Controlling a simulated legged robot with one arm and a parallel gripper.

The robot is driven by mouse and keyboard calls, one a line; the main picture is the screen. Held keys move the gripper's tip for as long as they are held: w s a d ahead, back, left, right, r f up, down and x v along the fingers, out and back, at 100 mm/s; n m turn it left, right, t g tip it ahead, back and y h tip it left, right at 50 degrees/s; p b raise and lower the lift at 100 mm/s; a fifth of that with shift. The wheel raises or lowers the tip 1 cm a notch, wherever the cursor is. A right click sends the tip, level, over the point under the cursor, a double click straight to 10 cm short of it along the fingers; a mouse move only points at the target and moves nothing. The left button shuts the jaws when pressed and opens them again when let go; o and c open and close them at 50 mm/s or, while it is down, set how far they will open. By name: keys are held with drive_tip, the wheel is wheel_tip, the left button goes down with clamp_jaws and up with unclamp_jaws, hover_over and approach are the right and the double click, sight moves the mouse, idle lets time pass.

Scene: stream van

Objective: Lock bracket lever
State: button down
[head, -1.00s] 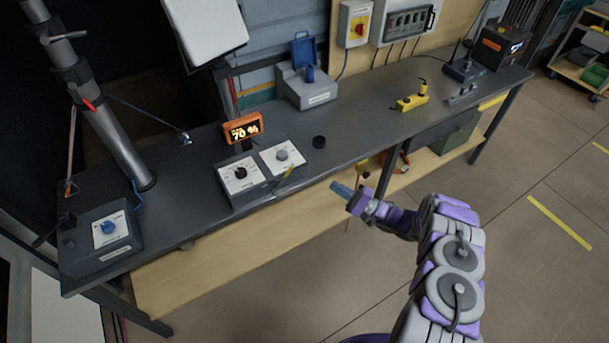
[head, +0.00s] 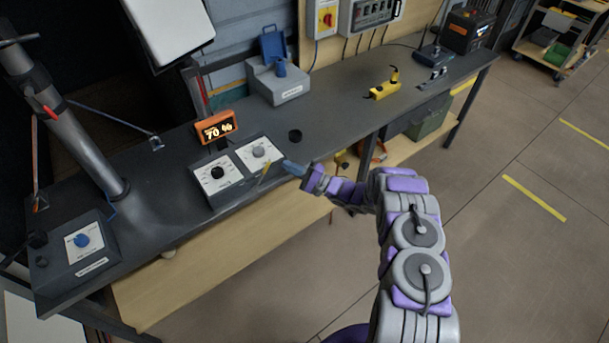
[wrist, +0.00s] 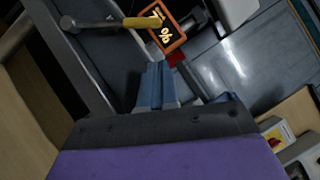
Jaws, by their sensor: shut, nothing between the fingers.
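A lever with a yellow grip (head: 265,171) stands at the front edge of the workbench, by the box with two dials. I cannot tell whether the lever is locked. My gripper (head: 290,166) has blue fingers and is to the right of the lever, near the bench's front edge. In the wrist view the fingers (wrist: 156,80) are together and empty, apart from the lever. A small red part (wrist: 177,58) shows just past the fingertips.
The dial box (head: 215,175) and orange display (head: 216,129), reading 70 %, stand left of my gripper. A black knob (head: 295,135) lies behind it. A grey mast (head: 80,140) and a blue-knob box (head: 85,240) are at left. The bench's right-middle surface (head: 335,115) is clear.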

sight(268, 164)
drive_tip(key=shift+s+a+r+b, duration=0.1)
drive_tip(key=shift+s+a+r, duration=0.15)
drive_tip(key=shift+a, duration=0.25)
drive_tip(key=shift+s+a+r+b, duration=0.2)
drive_tip(key=shift+a+r, duration=0.1)
drive_tip(key=shift+a, duration=0.2)
drive_tip(key=shift+s+a+r+b, duration=0.1)
drive_tip(key=shift+s+a+r, duration=0.15)
drive_tip(key=shift+a, duration=0.25)
drive_tip(key=shift+r, duration=0.1)
drive_tip(key=shift+s+a+r+n+g+p, duration=0.2)
drive_tip(key=shift+a+r+n+g+p, duration=0.15)
drive_tip(key=shift+r+n+p, duration=0.35)
drive_tip(key=s+a+r+n+h+p, duration=0.1)
drive_tip(key=n+p, duration=0.1)
drive_tip(key=s+a+r+n+g+h+p, duration=0.1)
drive_tip(key=a+r+p, duration=0.1)
drive_tip(key=shift+n, duration=0.4)
drive_tip(key=shift+s+a+f+n+h+p, duration=0.1)
drive_tip(key=shift+s+a+n+h+p, duration=0.85)
drive_tip(key=shift+a+p, duration=0.5)
drive_tip(key=shift+s+a+f+n+h+p, duration=0.15)
drive_tip(key=shift+s+a+n+h+p, duration=0.8)
drive_tip(key=shift+a+p, duration=0.5)
drive_tip(key=shift+s+a+f+n+h+p, duration=0.1)
drive_tip(key=shift+s+a+n+h+p, duration=0.6)
drive_tip(key=shift+s+a+n+p, duration=0.55)
drive_tip(key=shift+w+a+m+p, duration=0.1)
drive_tip(key=shift+w+m+p, duration=0.05)
drive_tip(key=shift+m+p, duration=0.15)
